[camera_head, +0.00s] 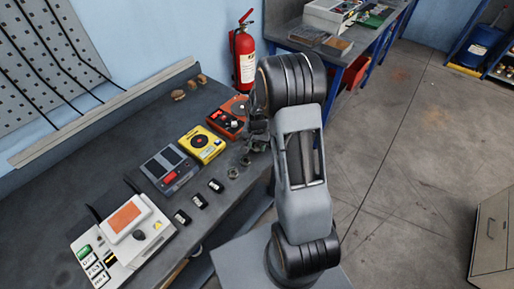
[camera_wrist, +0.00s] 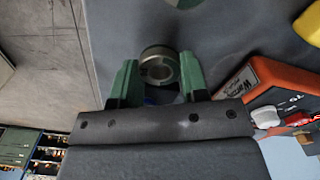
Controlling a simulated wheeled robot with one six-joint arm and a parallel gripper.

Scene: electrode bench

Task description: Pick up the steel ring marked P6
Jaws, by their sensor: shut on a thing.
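A steel ring (camera_wrist: 158,52) with a dark centre hole sits between the green fingertips of my gripper (camera_wrist: 157,75) in the wrist view. My gripper is shut on this ring, at the bench top. I cannot read its marking. In the camera_head view my gripper (camera_head: 258,142) is at the bench's right edge, partly hidden by my arm, and the held ring cannot be made out. Another ring (camera_wrist: 184,3) is cut off at the top of the wrist view. Two small rings (camera_head: 233,173) and (camera_head: 245,160) lie on the bench left of my gripper.
An orange-red meter (camera_wrist: 262,90) lies close right of my gripper; a yellow device (camera_head: 201,144) and a grey one (camera_head: 169,169) stand along the bench (camera_head: 140,115). Several small black blocks (camera_head: 199,200) lie near the front edge. A fire extinguisher (camera_head: 244,55) stands behind.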

